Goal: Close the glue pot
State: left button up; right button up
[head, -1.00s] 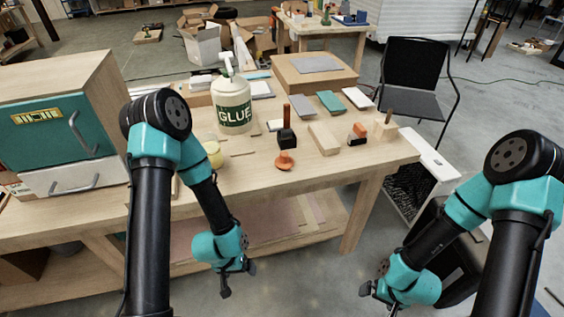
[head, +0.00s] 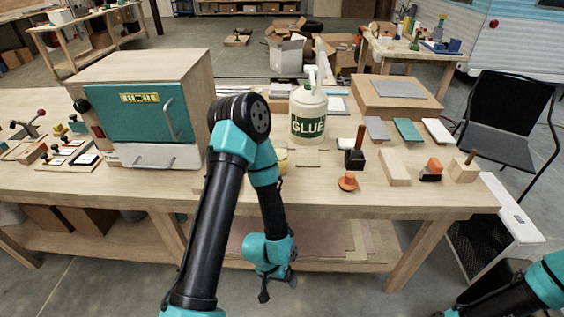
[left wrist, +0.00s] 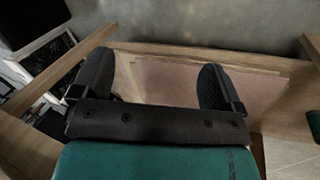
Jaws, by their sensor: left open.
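A white glue bottle (head: 308,112) with a green GLUE label and a pump top stands upright on the workbench. A small pale-yellow jar (head: 283,161) is partly hidden behind my left arm; I cannot tell whether its top is open. A round orange piece with a knob (head: 347,183) lies near the bench's front edge, apart from the jar. My left gripper (head: 272,285) hangs in front of the bench, below its top. In the left wrist view its fingers (left wrist: 155,82) are spread with nothing between them. My right gripper is barely visible at the bottom edge.
The workbench (head: 420,197) holds a teal-fronted cabinet (head: 140,110) at left. Wooden blocks (head: 394,168), a black stamp-like piece (head: 355,158) and a cardboard box (head: 397,102) stand at right. The front strip of the bench top is mostly clear. A black chair (head: 508,115) stands at right.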

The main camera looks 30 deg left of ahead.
pick_arm(q)
jog(key=shift+c, duration=0.2)
dwell(0.3)
jog(key=c, duration=0.5)
